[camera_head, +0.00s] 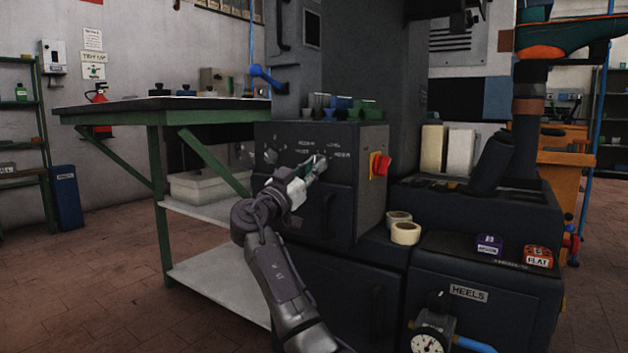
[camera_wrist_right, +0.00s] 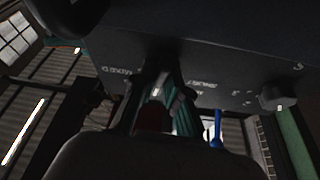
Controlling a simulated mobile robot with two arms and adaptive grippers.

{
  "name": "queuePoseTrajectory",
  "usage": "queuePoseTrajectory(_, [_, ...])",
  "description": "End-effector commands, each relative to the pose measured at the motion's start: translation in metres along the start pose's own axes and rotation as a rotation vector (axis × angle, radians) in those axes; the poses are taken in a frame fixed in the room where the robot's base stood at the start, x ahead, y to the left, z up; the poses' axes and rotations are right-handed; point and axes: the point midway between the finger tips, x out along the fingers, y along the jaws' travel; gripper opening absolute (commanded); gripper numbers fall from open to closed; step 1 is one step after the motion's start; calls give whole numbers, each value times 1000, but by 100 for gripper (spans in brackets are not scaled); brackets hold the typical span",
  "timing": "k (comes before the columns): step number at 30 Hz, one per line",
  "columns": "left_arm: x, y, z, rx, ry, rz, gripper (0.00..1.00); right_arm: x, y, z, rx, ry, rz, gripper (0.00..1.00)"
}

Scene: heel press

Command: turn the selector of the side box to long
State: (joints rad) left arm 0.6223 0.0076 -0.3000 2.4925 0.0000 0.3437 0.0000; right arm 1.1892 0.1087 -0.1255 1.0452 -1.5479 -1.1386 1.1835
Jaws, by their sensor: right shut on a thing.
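The side box (camera_head: 343,222) is a dark cabinet in the middle of the head view, with small white lettering on its upper front that is hard to read. My right gripper (camera_head: 312,168) is at the right part of that panel and is shut on the selector knob. The selector is mostly hidden by the fingers, and which mark it points to cannot be told. In the right wrist view, the fingers of my right gripper (camera_wrist_right: 162,92) close around the knob, with a small white mark showing between them. My left gripper is not in view.
Another dark knob (camera_head: 270,154) sits left on the panel; it also shows in the wrist view (camera_wrist_right: 277,97). A red switch (camera_head: 379,165) is on the box's right side. Small bins (camera_head: 345,107) stand on top. A green-legged table (camera_head: 158,195) stands left; tape rolls (camera_head: 405,233) lie right.

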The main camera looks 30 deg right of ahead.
Motion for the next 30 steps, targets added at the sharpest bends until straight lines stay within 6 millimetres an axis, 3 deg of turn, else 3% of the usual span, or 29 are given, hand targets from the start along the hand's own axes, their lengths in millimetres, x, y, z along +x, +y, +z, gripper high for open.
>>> queuePoseTrajectory(12, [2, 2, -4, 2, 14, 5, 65, -2, -1, 2, 155, -4, 66, 0])
queuePoseTrajectory(27, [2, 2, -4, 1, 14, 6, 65, -2, -1, 2, 173, -5, 74, 0])
queuePoseTrajectory(28, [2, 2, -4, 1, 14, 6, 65, -2, -1, 2, 173, -5, 74, 15])
queuePoseTrajectory(30, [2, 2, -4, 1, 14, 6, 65, -1, -1, 2, 172, -5, 74, 27])
